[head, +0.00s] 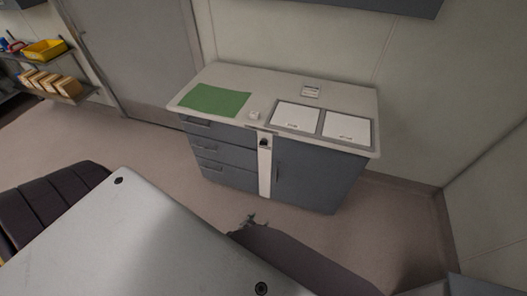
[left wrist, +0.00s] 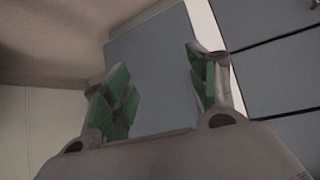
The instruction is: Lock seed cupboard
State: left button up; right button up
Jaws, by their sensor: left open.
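The grey cabinet under the pale worktop has a cupboard door (head: 308,182) on its right side, with a thin upright handle, and it looks closed. A white upright strip (head: 265,175) runs between door and drawers, with a small dark lock-like fitting (head: 264,143) near its top. My left gripper (head: 250,221) is low in front of the cabinet, apart from it as far as I can tell. In the left wrist view its green-padded fingers (left wrist: 160,92) are spread and empty. That view is upside down, with the door (left wrist: 152,60) behind the fingers. My right gripper is not in view.
The worktop (head: 262,87) carries a green mat (head: 214,99), a small white object (head: 254,115), two white panels (head: 296,117) and a small card (head: 311,91). Closed drawers (head: 222,153) are left of the strip. Shelves with a yellow bin (head: 45,50) stand far left.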

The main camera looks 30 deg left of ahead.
aim_at(263, 145)
pick_arm(q)
jog(key=w+a+r+n+t+y+b, duration=0.1)
jog(key=w+a+r+t+b, duration=0.3)
jog(key=r, duration=0.6)
jog(key=w+a+r+n+t+y+b, duration=0.2)
jog(key=w+a+r+b, duration=0.5)
jog(key=r, duration=0.4)
jog(key=shift+w+t+y+b, duration=0.55)
jog(key=shift+w+t+y, duration=0.3)
jog(key=shift+w, duration=0.3)
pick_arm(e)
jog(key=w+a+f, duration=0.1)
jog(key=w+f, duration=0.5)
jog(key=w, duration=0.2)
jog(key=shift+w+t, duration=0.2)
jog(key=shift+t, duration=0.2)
pick_arm(q)
jog(key=shift+w+a+h, duration=0.1)
jog(key=shift+w+h, duration=0.1)
jog(key=shift+h, duration=0.05)
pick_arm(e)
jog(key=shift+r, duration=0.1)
